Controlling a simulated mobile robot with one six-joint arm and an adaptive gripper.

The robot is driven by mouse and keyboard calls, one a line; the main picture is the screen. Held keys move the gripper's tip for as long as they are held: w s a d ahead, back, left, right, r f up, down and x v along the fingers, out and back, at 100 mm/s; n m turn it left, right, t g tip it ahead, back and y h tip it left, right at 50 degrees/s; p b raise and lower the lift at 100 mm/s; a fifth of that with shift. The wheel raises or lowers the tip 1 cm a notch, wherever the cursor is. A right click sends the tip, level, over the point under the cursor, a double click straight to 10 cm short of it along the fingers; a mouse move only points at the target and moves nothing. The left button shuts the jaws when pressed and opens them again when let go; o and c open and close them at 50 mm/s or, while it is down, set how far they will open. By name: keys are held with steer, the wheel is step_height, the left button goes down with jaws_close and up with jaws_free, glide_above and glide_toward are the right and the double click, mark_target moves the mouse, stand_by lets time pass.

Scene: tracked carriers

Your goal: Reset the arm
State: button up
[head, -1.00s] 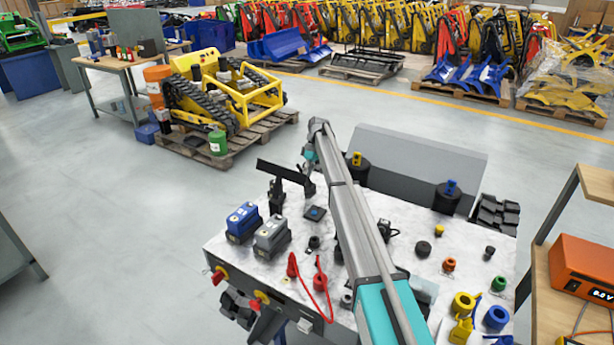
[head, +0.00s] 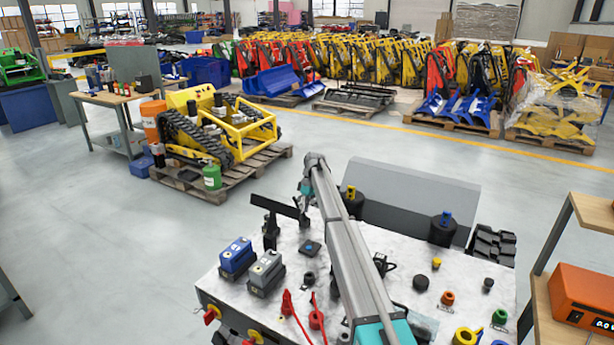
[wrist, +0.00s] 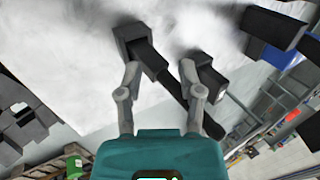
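My arm reaches from the bottom of the head view over a light, marbled carrier top (head: 395,265). Its far end bends down at the carrier's far left part, where my gripper (head: 305,207) hangs beside a black bracket (head: 272,225). In the wrist view my gripper (wrist: 160,72) shows two grey fingers spread apart, with the teal body below. Dark bar-like parts (wrist: 171,80) lie beyond and between the fingertips. I see no object clearly held, and cannot tell whether the fingers touch these parts.
Blue (head: 237,257) and grey (head: 266,273) blocks stand left of my arm, near red cables (head: 316,318). Black, orange and yellow fittings stand to the right. An orange power unit (head: 583,295) sits on a side bench. A yellow tracked machine (head: 215,130) stands on a pallet behind, with open floor left.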

steer(key=s+d+m+p, duration=0.1)
steer(key=s+d+m, duration=0.1)
steer(key=s, duration=0.6)
steer(key=s+d+r+m+t, duration=0.1)
steer(key=s+d+m, duration=0.1)
steer(key=s+d, duration=0.3)
steer(key=s+d+m+t+h+p, duration=0.1)
steer(key=s+d, duration=0.3)
steer(key=s, duration=0.7)
steer(key=shift+s+d+r+m+p, duration=0.2)
steer(key=shift+s+m+p, duration=0.15)
steer(key=shift+m, duration=0.25)
steer(key=s+d+r+m+t+p, duration=0.1)
steer(key=s+d+m, duration=0.2)
steer(key=s, duration=0.9)
steer(key=s+d+r+m+t+h+p, duration=0.1)
steer(key=s+d+m, duration=0.2)
steer(key=s, duration=0.9)
steer(key=shift+d+t+h, duration=0.3)
steer(key=shift+d, duration=0.75)
steer(key=shift+a, duration=0.15)
